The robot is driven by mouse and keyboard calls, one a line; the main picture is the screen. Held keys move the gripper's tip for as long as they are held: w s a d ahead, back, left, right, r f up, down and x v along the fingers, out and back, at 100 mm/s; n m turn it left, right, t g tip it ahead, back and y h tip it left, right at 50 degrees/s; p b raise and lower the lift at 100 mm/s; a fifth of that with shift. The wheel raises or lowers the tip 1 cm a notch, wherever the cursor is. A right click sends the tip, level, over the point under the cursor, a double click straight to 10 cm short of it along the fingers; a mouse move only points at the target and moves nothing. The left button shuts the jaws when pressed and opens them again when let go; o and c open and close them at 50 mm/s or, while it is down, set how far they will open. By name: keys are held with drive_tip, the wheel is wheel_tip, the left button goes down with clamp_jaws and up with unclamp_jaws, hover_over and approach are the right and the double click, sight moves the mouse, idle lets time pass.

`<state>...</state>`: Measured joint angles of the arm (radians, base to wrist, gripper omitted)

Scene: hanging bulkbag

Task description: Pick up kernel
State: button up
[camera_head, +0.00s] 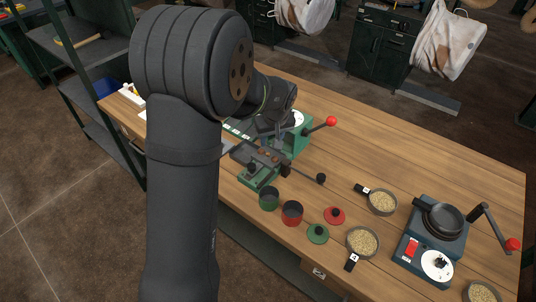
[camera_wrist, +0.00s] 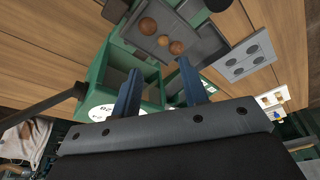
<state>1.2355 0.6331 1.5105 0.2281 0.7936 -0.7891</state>
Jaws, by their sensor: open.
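Three round brown kernels lie together in a dark grey tray. In the wrist view they are a larger one (camera_wrist: 147,26), a small one (camera_wrist: 163,40) and another (camera_wrist: 176,47). The tray (camera_wrist: 205,42) belongs to or sits by a green device; it also shows in the head view (camera_head: 272,160), where the kernels are tiny. My gripper (camera_wrist: 158,88) is open, with two blue fingers apart and nothing between them. In the wrist view the fingertips appear just below the tray, over a green housing (camera_wrist: 150,92). In the head view my arm largely hides the gripper.
A red-knobbed lever (camera_head: 331,121) stands behind the tray. Green (camera_head: 269,200) and red cups (camera_head: 292,214), two lids, grain pans (camera_head: 362,242) and a blue cranked machine (camera_head: 430,245) occupy the table's front and right. Bare wood (camera_head: 400,155) lies behind them. A grey plate with round marks (camera_wrist: 245,56) is beside the tray.

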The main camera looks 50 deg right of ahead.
sight(268, 153)
drive_tip(key=shift+s+a+x, duration=0.1)
drive_tip(key=shift+a+x, duration=0.1)
drive_tip(key=shift+x, duration=0.8)
drive_tip(key=shift+s+a+x, duration=0.1)
drive_tip(key=shift+a+x, duration=0.1)
drive_tip(key=shift+x, duration=0.8)
drive_tip(key=shift+a+x, duration=0.2)
drive_tip(key=shift+x, duration=0.75)
drive_tip(key=shift+f, duration=0.15)
drive_tip(key=shift+c, duration=0.4)
clamp_jaws()
